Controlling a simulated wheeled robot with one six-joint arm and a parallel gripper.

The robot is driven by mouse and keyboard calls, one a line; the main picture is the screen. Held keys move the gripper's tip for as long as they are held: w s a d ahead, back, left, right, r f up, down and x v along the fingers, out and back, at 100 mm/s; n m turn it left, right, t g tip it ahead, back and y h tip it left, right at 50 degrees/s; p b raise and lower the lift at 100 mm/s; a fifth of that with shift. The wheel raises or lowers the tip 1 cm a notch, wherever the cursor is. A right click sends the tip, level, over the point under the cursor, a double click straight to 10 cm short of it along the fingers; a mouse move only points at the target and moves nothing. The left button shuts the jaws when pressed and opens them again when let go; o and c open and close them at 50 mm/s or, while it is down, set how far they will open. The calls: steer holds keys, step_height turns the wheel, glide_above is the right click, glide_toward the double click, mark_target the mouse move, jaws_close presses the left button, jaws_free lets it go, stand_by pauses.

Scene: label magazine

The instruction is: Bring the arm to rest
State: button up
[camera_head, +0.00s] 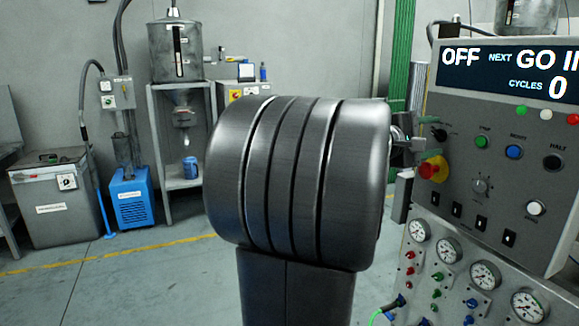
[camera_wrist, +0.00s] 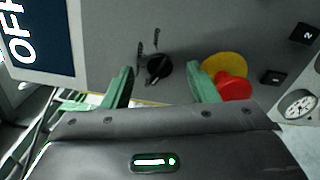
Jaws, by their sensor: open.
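My gripper (camera_wrist: 161,86) is open and empty in the wrist view, its two green fingers apart and pointing at the grey control panel (camera_wrist: 110,40). A black rotary knob (camera_wrist: 158,67) shows between and beyond the fingertips, with nothing gripped. The red stop button (camera_wrist: 232,85) on its yellow base sits just beside the right finger. I cannot tell whether that finger touches it. In the head view my dark arm fills the middle and hides most of the gripper. A green finger (camera_head: 430,154) shows at the panel, close to the black knob (camera_head: 438,134) and the red button (camera_head: 432,167).
The panel's display (camera_head: 510,72) reads OFF, NEXT GO IN, CYCLES 0. Buttons and several gauges (camera_head: 449,249) cover the panel below. At the left stand a metal rack (camera_head: 183,180) with a blue can, a blue unit (camera_head: 131,198) and a grey bin (camera_head: 60,200). The left floor is clear.

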steer(key=m+p, duration=0.1)
steer(key=m, duration=0.3)
steer(key=shift+r, duration=0.1)
steer(key=shift+m+p, duration=0.8)
steer(key=shift+m, duration=0.5)
